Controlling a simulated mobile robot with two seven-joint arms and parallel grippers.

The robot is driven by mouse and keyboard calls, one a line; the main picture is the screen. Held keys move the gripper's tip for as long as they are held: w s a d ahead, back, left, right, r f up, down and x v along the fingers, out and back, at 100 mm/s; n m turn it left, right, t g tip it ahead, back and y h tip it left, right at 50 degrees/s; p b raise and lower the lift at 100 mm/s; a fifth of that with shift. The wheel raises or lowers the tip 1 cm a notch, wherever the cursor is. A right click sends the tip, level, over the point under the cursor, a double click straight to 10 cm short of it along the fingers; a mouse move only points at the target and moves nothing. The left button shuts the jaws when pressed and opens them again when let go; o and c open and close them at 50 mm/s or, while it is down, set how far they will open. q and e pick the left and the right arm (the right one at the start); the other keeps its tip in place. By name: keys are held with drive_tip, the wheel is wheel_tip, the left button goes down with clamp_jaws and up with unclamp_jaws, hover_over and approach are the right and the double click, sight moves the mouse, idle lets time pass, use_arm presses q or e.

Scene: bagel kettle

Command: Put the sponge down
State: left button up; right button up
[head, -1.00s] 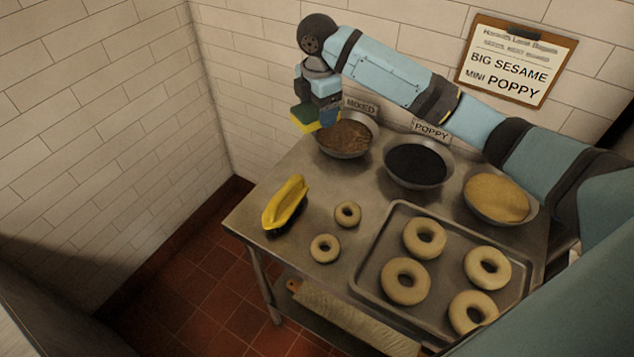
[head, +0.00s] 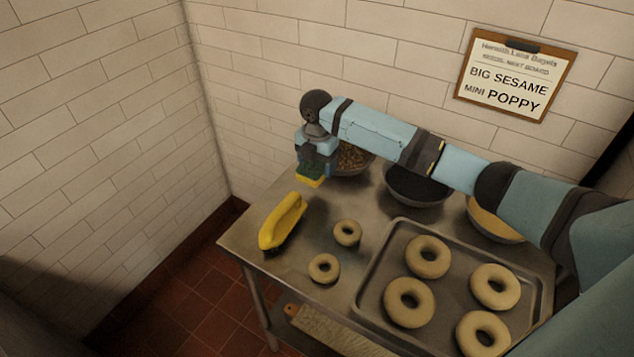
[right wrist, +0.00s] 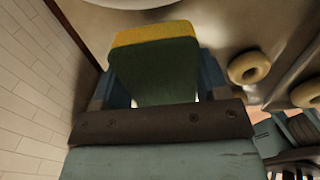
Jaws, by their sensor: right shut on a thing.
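The sponge (head: 310,181) is yellow with a dark green face. My right gripper (head: 316,166) is shut on it, above the back left part of the steel table (head: 245,232). In the right wrist view the sponge (right wrist: 155,70) fills the space between the two fingers, green face towards the camera and yellow edge at the far end. I cannot tell whether it touches the table.
A yellow-handled brush (head: 282,222) lies at the table's left. Behind the gripper is a bowl of mixed topping (head: 355,158), beside a poppy bowl (head: 418,187) and a sesame bowl (head: 492,220). Two small bagels (head: 347,233) lie left of a tray (head: 385,243) of big bagels.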

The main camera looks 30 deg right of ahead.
sight(317, 190)
drive_tip(key=shift+f, duration=3.35)
drive_tip(key=shift+f, duration=0.1)
drive_tip(key=o, duration=0.8)
wheel_tip(317, 190, up, 12)
drive_tip(key=shift+r, duration=0.15)
